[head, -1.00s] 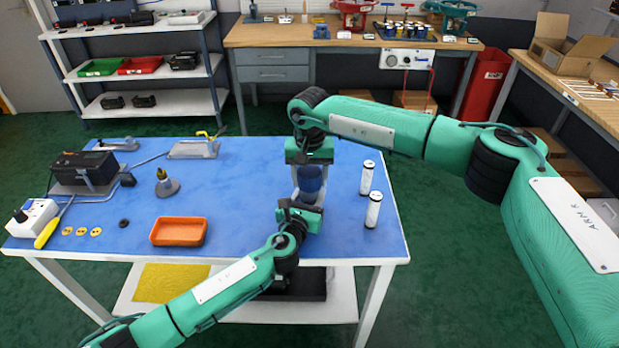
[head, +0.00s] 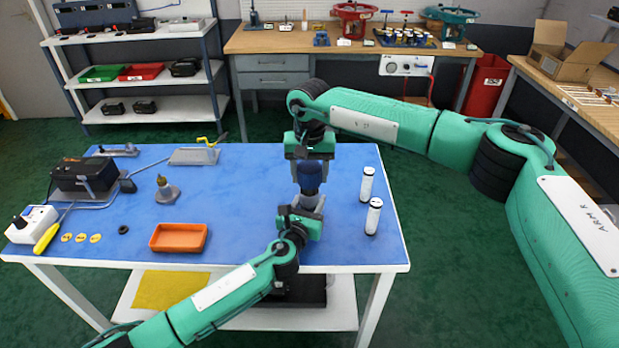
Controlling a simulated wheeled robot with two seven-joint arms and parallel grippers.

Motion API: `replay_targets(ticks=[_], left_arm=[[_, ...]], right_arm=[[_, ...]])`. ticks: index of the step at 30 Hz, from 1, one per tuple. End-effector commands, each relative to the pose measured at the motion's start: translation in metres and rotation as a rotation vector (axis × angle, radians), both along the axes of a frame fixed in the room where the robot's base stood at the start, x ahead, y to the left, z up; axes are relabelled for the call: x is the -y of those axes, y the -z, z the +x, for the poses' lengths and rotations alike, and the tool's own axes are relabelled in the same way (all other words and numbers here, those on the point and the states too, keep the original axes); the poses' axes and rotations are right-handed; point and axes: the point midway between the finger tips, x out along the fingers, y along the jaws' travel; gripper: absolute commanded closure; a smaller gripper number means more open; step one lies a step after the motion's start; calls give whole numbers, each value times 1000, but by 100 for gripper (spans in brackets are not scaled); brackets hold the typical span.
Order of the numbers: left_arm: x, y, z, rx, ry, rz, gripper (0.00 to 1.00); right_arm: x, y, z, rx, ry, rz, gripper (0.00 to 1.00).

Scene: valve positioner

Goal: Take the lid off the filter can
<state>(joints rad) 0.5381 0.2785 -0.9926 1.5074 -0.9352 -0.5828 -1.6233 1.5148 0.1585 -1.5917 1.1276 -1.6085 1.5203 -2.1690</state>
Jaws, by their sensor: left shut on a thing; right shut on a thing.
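The filter can shows between my two grippers near the right side of the blue table. Its dark blue upper part, seemingly the lid (head: 310,178), is below my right gripper (head: 311,162), which comes from above and is shut on it. A grey lower part, seemingly the can body (head: 306,201), is at my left gripper (head: 304,208), which comes from the front and is shut on it. The grippers hide much of both parts. I cannot tell whether a gap separates lid and body.
Two white cylinders (head: 367,184) (head: 373,217) stand close to the right of the grippers. An orange tray (head: 178,238) lies to the left, with a small brass-topped fitting (head: 166,190) behind it. The table (head: 240,190) is bare between the tray and the grippers.

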Motion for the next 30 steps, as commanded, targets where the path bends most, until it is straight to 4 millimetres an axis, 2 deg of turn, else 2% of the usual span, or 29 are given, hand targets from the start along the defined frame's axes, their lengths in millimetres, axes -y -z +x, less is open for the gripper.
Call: replay_targets(ticks=[4,11,12,15,25,30], left_arm=[[0,1,0,-2,1,1,100],[0,1,0,-1,0,0,100],[0,1,0,-1,0,0,48],[0,1,0,-1,0,0,30],[-1,1,-2,-1,0,0,30],[-7,1,-21,-1,0,0,30]], right_arm=[[0,-18,0,1,0,1,72],[0,-21,0,0,0,1,72],[0,-21,0,0,0,1,72],[0,-21,0,0,0,1,72],[0,-21,0,0,0,1,72],[0,-21,0,0,0,1,72]])
